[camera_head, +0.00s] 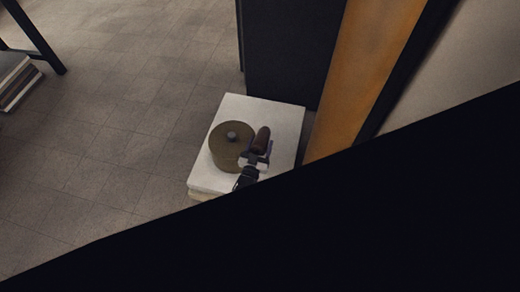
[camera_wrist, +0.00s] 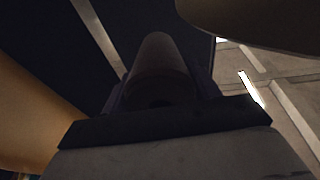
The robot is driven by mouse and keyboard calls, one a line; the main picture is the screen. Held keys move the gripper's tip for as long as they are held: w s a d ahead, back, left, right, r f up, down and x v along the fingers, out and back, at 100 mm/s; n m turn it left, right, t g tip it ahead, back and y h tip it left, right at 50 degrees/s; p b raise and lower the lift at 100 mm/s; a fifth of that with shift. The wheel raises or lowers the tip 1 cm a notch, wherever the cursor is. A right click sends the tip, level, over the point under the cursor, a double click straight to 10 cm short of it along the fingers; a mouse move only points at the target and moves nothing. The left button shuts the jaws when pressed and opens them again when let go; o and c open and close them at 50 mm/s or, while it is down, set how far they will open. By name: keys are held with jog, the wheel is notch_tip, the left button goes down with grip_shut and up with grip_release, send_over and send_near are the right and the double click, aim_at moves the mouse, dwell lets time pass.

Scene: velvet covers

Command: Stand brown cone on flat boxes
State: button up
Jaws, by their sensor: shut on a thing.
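The brown cone (camera_head: 263,136) is a small dark brown tapered piece held in my gripper (camera_head: 256,157) in the head view. My gripper is shut on it, above the right part of the white top of the flat boxes (camera_head: 284,111). In the wrist view the cone (camera_wrist: 161,62) points away from the gripper (camera_wrist: 160,108), its tip outward. Whether the cone touches the boxes, I cannot tell. The boxes form a low stack on the floor; their near right part is hidden by a black shape.
A round olive-brown lidded pot (camera_head: 228,147) with a dark knob stands on the boxes, just left of my gripper. A dark panel (camera_head: 290,50) and an orange upright panel (camera_head: 362,75) rise behind and to the right. Open tiled floor (camera_head: 120,120) lies left.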

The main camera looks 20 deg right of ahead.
jog(key=shift+f, duration=1.05)
jog(key=shift+f+b, duration=0.65)
jog(key=shift+b, duration=0.25)
jog(key=o, duration=1)
jog(key=shift+r, duration=0.15)
